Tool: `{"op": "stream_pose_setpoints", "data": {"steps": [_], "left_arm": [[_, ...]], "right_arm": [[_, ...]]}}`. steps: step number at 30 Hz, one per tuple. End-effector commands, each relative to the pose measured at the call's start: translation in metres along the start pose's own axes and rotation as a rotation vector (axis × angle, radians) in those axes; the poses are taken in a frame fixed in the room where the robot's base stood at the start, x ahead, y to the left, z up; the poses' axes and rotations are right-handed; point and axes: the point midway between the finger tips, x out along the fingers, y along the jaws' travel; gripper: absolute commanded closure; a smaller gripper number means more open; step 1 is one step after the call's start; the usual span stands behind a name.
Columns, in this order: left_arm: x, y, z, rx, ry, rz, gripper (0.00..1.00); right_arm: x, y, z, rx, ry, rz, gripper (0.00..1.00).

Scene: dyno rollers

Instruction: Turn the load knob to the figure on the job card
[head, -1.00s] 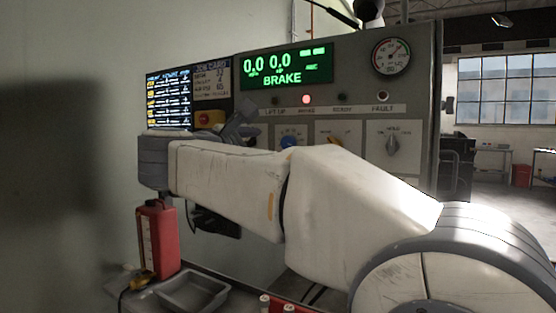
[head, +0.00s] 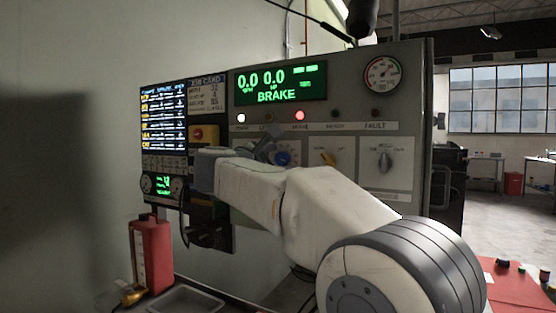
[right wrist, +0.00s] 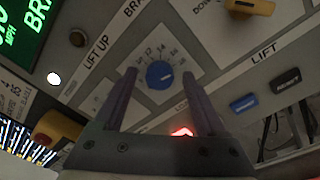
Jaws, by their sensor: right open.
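The blue load knob (right wrist: 159,75) sits on a white plate with figures around it, on the grey control panel. It also shows in the head view (head: 283,158), partly behind my gripper. My right gripper (right wrist: 159,78) is open, with one finger on each side of the knob. I cannot tell whether the fingertips touch it. In the head view my right gripper (head: 268,145) is small, in front of the panel. The job card (head: 206,93) is at the panel's upper left; its figures are too blurred to read surely. My left gripper is out of view.
A green display (head: 280,82) reads 0.0, 0.0 and BRAKE. A yellow knob (head: 328,158) and a grey knob (head: 384,160) sit right of the load knob. A red-and-yellow stop button (head: 198,134) is left. A red jug (head: 151,252) stands at lower left.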

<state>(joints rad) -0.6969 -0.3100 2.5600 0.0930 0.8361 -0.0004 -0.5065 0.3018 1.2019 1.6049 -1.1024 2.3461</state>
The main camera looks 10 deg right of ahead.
Motion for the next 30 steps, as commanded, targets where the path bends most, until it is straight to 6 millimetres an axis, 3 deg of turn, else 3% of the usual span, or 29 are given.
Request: {"op": "stream_pose_setpoints", "data": {"steps": [1,6,7,20,30], "left_arm": [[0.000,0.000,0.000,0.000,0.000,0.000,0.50],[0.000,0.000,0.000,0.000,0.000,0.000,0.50],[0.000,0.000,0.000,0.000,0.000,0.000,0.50],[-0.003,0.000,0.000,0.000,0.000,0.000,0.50],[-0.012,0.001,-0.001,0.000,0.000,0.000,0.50]], "right_arm": [[0.000,0.000,0.000,0.000,0.000,0.000,0.31],[0.000,0.000,0.000,0.000,0.000,0.000,0.96],[0.000,0.000,0.000,0.000,0.000,0.000,1.00],[-0.001,0.001,0.000,-0.083,0.004,-0.004,1.00],[-0.001,0.002,0.001,-0.356,0.016,-0.018,1.00]]}}
